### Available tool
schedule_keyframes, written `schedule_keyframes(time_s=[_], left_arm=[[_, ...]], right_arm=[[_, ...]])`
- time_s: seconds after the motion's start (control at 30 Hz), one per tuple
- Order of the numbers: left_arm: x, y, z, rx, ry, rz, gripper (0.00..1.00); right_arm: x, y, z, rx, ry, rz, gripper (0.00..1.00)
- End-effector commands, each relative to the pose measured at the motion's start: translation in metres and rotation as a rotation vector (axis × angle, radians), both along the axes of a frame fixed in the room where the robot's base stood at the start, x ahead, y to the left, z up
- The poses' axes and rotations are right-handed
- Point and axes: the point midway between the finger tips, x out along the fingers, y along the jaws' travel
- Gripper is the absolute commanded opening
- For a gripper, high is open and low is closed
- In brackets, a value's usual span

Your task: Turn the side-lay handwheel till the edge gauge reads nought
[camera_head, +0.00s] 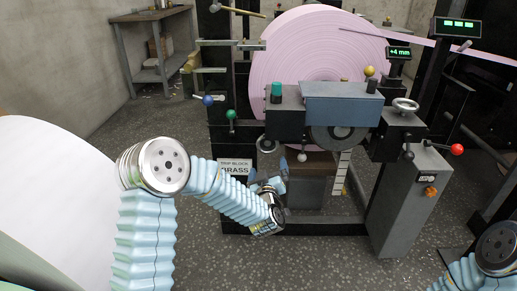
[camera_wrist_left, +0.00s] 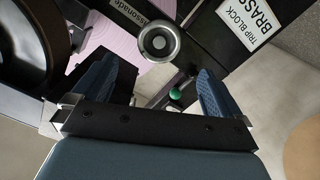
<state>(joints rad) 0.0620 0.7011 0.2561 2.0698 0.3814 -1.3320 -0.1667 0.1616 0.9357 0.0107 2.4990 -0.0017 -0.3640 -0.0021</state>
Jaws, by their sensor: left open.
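The edge gauge (camera_head: 399,53) reads +4 mm in green on a small dark display at the upper right. A silver handwheel (camera_head: 405,105) sits on the machine's right side, away from my left gripper. A smaller round metal wheel (camera_head: 266,147) is at the machine's left; I cannot read which one is the side-lay wheel. My left gripper (camera_head: 268,184) is open and empty just below the smaller wheel. In the left wrist view, a round metal wheel (camera_wrist_left: 158,42) shows beyond and between the open fingers (camera_wrist_left: 155,76), apart from them. My right gripper is out of view.
A large pink roll (camera_head: 310,50) stands behind the machine. Levers with blue (camera_head: 208,100), green (camera_head: 231,114) and red (camera_head: 457,149) knobs stick out. A TRIP BLOCK BRASS sign (camera_head: 236,167) is close to my left gripper. A white roll (camera_head: 50,200) lies at left.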

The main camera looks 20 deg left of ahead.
Motion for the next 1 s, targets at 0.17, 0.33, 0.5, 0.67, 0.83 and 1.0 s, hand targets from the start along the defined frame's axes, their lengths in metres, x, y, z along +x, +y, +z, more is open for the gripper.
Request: schedule_keyframes(time_s=[0.17,0.33,0.5,0.67,0.83,1.0], left_arm=[[0.016,0.009,0.012,-0.001,-0.034,0.029,1.00],[0.050,0.019,0.012,0.000,-0.033,0.029,1.00],[0.088,0.029,0.012,0.000,-0.031,0.027,1.00],[0.116,0.037,0.011,0.000,-0.031,0.025,1.00],[0.131,0.041,0.010,0.001,-0.029,0.024,1.00],[0.134,0.042,0.010,0.002,-0.029,0.024,1.00]], right_arm=[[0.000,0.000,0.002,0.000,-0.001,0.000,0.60],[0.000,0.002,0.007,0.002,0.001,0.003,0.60],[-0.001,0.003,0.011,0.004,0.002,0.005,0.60],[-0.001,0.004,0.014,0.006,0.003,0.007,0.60],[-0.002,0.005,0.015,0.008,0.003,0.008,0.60],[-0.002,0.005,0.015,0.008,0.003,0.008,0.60]])
